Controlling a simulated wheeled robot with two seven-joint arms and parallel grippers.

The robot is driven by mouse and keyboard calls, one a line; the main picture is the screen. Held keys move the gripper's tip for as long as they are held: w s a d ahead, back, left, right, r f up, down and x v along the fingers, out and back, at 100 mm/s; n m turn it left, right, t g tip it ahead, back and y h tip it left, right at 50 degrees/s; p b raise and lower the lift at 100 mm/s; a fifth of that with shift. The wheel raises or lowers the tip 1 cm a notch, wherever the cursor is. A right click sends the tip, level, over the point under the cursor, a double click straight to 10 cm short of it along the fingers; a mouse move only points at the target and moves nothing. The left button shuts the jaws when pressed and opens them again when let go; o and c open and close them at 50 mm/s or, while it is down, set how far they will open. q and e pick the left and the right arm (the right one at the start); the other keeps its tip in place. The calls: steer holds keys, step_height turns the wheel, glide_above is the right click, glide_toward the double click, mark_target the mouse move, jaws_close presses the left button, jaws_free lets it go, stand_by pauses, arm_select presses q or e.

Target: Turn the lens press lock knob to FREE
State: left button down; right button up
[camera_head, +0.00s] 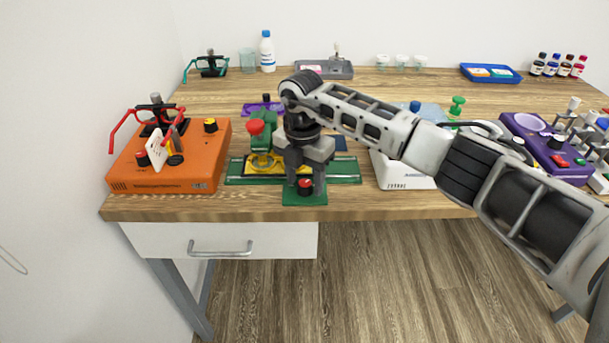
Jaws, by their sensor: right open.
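The green lens press (345,180) stands at the table's front edge, left of centre. It has a yellow part (262,163) and a red knob (256,127) on its upright. A red-topped knob (305,184) sits on its front green plate; this looks like the lock knob, but its marks are too small to read. My right gripper (305,179) points down over this front knob, open, with its fingertips at the knob's sides. I cannot tell whether they touch it. The gripper and wrist hide the middle of the press. My left gripper is out of view.
An orange box (190,165) with knobs and red frames stands left of the press. A white device (405,178) is to the right, partly behind my arm. A purple device (530,130) stands far right. A grey tray (340,70), a bottle (267,52) and a blue tray (490,80) are behind.

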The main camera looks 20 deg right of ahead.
steer(key=c, duration=1)
